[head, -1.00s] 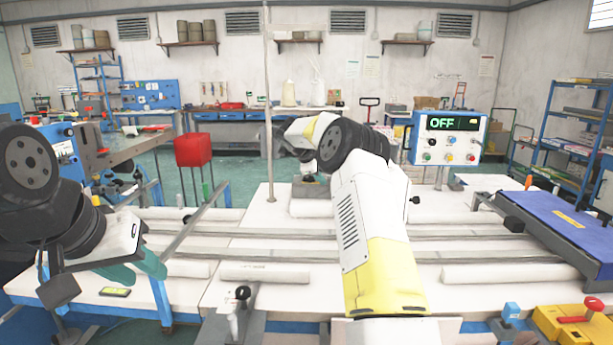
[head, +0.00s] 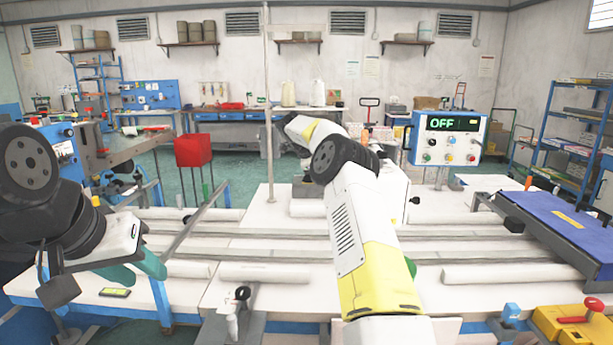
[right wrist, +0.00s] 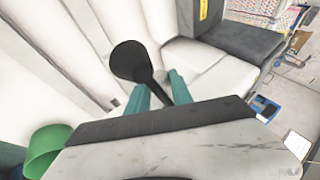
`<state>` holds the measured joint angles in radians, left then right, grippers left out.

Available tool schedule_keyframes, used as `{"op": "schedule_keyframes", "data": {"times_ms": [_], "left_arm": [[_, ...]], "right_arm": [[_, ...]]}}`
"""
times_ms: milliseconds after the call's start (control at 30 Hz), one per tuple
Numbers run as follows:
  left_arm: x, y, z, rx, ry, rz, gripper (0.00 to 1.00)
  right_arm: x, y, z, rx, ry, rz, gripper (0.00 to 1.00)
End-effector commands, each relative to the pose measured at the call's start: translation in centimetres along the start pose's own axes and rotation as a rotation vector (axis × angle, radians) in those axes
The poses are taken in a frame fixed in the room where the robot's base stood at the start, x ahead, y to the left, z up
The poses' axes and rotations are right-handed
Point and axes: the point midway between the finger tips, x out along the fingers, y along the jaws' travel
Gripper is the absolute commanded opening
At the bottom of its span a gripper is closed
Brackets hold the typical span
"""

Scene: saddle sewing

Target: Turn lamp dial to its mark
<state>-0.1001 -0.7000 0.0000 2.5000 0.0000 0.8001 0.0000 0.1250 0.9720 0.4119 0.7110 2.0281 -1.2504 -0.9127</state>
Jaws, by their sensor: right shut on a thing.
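In the right wrist view, the teal fingers of my right gripper (right wrist: 160,94) are shut on a black piece (right wrist: 130,62) with a broad rounded end and a thin stem. I cannot tell whether this is the lamp dial, and no mark shows on it. In the head view the right gripper is hidden by its own white and yellow arm. A blue and white control box (head: 447,138) with a display reading OFF and several coloured knobs stands back right. My left gripper (head: 138,268) has teal fingers apart and empty at the left, above the white table.
The white table (head: 215,290) carries long rails and pale rolls (head: 265,273). A thin upright pole (head: 268,110) rises mid-table. A red box (head: 193,150) is at left, a blue pad (head: 565,222) at right, and a yellow and red device (head: 578,325) at front right.

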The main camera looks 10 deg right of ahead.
Motion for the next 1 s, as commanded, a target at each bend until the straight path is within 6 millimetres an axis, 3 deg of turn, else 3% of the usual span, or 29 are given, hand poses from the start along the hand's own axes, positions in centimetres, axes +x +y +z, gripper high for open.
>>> {"op": "schedule_keyframes", "data": {"times_ms": [33, 100, 133, 467, 800, 1000], "left_arm": [[0.0, 0.0, 0.0, 0.000, 0.000, 0.000, 0.36], [0.0, 0.0, 0.0, 0.000, 0.000, 0.000, 0.36], [0.0, 0.0, 0.0, 0.000, 0.000, 0.000, 0.36], [0.0, 0.0, 0.0, 0.000, 0.000, 0.000, 0.36], [0.0, 0.0, 0.0, 0.000, 0.000, 0.000, 0.36], [0.0, 0.0, 0.0, 0.000, 0.000, 0.000, 0.36]], "right_arm": [[-0.1, 0.0, 0.0, 0.001, -0.002, -0.001, 0.33], [-0.1, 0.0, 0.0, 0.001, -0.001, -0.001, 0.47], [-0.1, 0.0, 0.0, 0.001, -0.001, -0.001, 0.49], [-0.3, 0.0, 0.0, 0.000, 0.000, 0.000, 0.49], [-5.4, -0.1, 0.0, 0.000, -0.001, -0.003, 0.49], [-7.5, 0.0, 0.1, 0.000, -0.001, -0.001, 0.49]]}}
